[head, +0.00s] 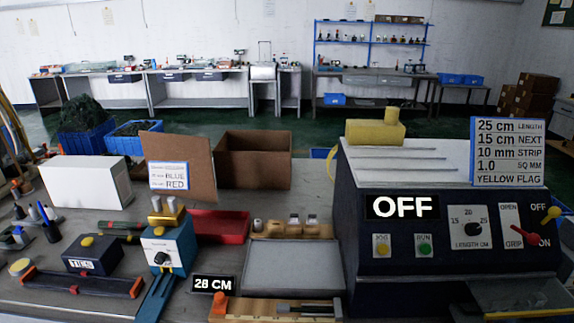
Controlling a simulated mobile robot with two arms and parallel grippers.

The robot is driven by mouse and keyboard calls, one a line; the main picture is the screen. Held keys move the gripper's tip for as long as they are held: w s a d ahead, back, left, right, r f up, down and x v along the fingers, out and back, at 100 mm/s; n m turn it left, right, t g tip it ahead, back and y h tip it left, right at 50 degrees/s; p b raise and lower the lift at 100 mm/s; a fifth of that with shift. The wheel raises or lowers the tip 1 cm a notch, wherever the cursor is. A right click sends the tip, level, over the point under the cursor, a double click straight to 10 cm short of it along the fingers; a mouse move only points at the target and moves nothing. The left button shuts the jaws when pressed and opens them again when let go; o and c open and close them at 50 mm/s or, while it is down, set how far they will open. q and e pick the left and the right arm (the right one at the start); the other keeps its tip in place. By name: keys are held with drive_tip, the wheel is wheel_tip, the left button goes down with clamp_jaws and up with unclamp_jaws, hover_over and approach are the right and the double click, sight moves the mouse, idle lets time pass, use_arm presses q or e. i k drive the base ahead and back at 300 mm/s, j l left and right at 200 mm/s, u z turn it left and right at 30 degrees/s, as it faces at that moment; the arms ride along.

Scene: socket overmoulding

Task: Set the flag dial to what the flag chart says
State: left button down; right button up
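The likely flag dial is a black knob (160,258) on the white face of a small blue box (178,250) left of centre. Its markings are too small to read. Gold-coloured pieces sit on top of the box. The likely flag chart is a small white card (168,176) on an upright brown board behind the box. BLUE and RED are legible on its lower lines; the first words of its lines are too small to read. A larger card (507,151) on the dark machine reads 25 cm LENGTH, 15 cm NEXT, 10 mm STRIP, 1.0 SQ MM, YELLOW FLAG. Neither gripper shows.
The dark machine (376,215) at right shows OFF and has a LENGTH CM dial (473,228). A red tray (220,226), grey mat (292,265) and black TIES box (92,254) crowd the bench.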

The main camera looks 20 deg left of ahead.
sight(160, 258)
drive_tip(key=u, duration=1.35)
